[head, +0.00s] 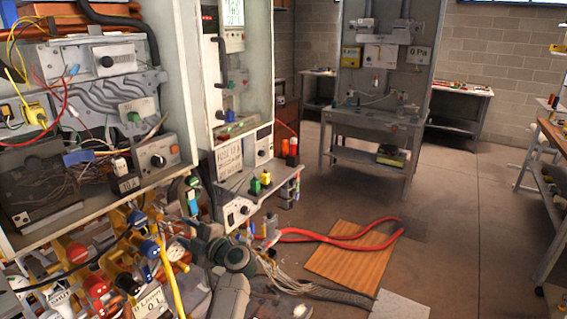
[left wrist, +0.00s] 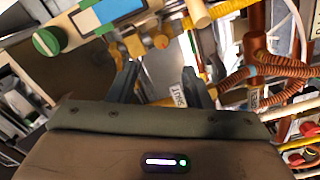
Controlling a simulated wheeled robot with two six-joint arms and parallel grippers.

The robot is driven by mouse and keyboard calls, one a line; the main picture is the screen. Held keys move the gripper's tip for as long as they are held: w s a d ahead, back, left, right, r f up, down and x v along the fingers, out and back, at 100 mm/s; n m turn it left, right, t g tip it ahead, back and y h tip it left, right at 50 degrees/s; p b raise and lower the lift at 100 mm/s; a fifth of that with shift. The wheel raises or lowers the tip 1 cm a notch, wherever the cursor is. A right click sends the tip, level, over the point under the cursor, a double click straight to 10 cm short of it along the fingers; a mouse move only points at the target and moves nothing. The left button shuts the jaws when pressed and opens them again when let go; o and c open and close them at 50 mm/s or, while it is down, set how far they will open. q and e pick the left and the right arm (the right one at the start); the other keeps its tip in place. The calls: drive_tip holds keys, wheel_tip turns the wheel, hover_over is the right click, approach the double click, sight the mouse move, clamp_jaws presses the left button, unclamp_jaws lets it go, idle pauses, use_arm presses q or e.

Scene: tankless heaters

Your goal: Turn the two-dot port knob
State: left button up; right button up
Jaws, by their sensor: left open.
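Several coloured valve knobs crowd the pipework at the lower left in the head view, among them a red knob (head: 95,286) and a blue knob (head: 137,218). Dot marks are too small to read, so I cannot tell which is the two-dot port knob. A green-rimmed round knob (left wrist: 46,41) shows at the upper left of the left wrist view. My left gripper (left wrist: 163,82) is open, with its two dark fingers apart among yellow fittings and pipes. No object is clearly held. In the head view its fingertips are hard to make out beside the pipes. My right gripper is not in view.
Copper pipes (left wrist: 257,55) run close on the right. A yellow hose (head: 170,275) and a gauge (head: 177,251) are close to the arm. A wooden board (head: 350,265) and red hoses (head: 340,237) lie on the floor.

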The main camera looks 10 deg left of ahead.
use_arm(q)
drive_tip(key=s+d+r+m+t+h, duration=0.2)
drive_tip(key=d+m+t+h, duration=0.3)
drive_tip(key=m+t, duration=0.3)
drive_tip(key=s+d+r+m+t+h, duration=0.2)
drive_tip(key=d+m+t+h, duration=0.25)
drive_tip(key=m+t, duration=0.25)
drive_tip(key=s+d+f+m+g+h, duration=0.5)
drive_tip(key=s+d+f+m+h, duration=0.35)
drive_tip(key=m+h, duration=0.3)
drive_tip(key=s+a+f+m+g+y, duration=0.1)
drive_tip(key=s+a+f+m+g, duration=0.1)
drive_tip(key=s+f+g, duration=0.85)
drive_tip(key=s+a+f+n+g+y, duration=0.1)
drive_tip(key=s+a+f+y, duration=0.15)
drive_tip(key=s, duration=0.65)
drive_tip(key=s+a+f+g+y, duration=0.1)
drive_tip(key=s+a+g+y, duration=0.15)
drive_tip(key=s, duration=0.55)
drive_tip(key=a+f+b, duration=0.2)
drive_tip(key=a+f, duration=0.1)
drive_tip(key=f, duration=2.8)
drive_tip(key=s+a+f+n+g+h+b, duration=0.1)
drive_tip(key=s+f+g, duration=0.1)
drive_tip(key=s+f, duration=1.7)
wheel_tip(320, 180, down, 3)
drive_tip(key=shift+a+r, duration=0.15)
drive_tip(key=shift+a, duration=0.15)
